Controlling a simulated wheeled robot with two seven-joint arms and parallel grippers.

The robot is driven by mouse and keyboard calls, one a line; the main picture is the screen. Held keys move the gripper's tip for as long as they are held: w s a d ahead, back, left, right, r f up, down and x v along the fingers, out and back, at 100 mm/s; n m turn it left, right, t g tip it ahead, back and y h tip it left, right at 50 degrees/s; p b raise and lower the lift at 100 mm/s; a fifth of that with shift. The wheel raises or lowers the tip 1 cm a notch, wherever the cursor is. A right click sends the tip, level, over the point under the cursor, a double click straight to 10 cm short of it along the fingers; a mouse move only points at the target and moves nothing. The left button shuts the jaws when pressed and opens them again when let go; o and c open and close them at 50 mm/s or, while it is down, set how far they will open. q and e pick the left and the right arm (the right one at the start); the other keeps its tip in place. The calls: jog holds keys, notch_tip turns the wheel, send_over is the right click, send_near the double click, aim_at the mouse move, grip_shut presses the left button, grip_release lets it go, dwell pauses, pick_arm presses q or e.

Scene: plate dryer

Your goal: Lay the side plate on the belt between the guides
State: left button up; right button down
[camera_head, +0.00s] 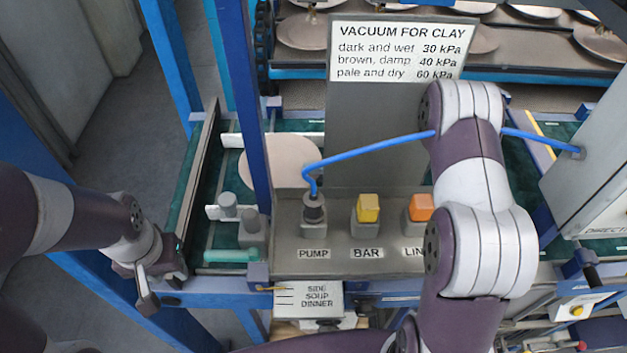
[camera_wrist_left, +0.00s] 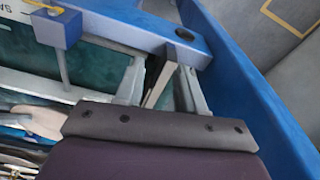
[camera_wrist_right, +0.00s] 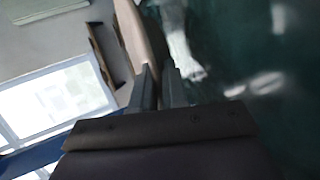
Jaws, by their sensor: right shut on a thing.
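A pale round plate (camera_head: 283,158) shows over the green belt (camera_head: 226,180), partly hidden by a blue post and the grey panel. My right gripper (camera_wrist_right: 160,75), hidden in the head view, is shut on the edge of a beige plate (camera_wrist_right: 138,35) in the right wrist view. I cannot tell its height above the belt. My left gripper (camera_head: 158,287) is open and empty beside the blue frame; its spread fingers show in the left wrist view (camera_wrist_left: 158,88).
A grey panel with pump, yellow and orange knobs (camera_head: 367,208) stands in front of the belt. A blue hose (camera_head: 375,143) crosses above it. The blue post (camera_head: 246,100) and vacuum sign (camera_head: 396,50) block part of the view. Plates stand on racks behind.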

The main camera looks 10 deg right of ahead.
notch_tip(320, 180, down, 3)
jog(key=shift+s+r, duration=0.1)
jog(key=shift+f, duration=0.3)
jog(key=c, duration=1.4)
grip_release()
jog(key=shift+c, duration=0.2)
jog(key=shift+r, duration=0.35)
jog(key=p+v, duration=0.2)
jog(key=v, duration=0.4)
jog(key=shift+s+d+r+p, duration=0.1)
jog(key=shift+d+p, duration=0.15)
jog(key=shift+p, duration=0.15)
jog(key=shift+s+d, duration=0.2)
jog(key=shift+d, duration=0.1)
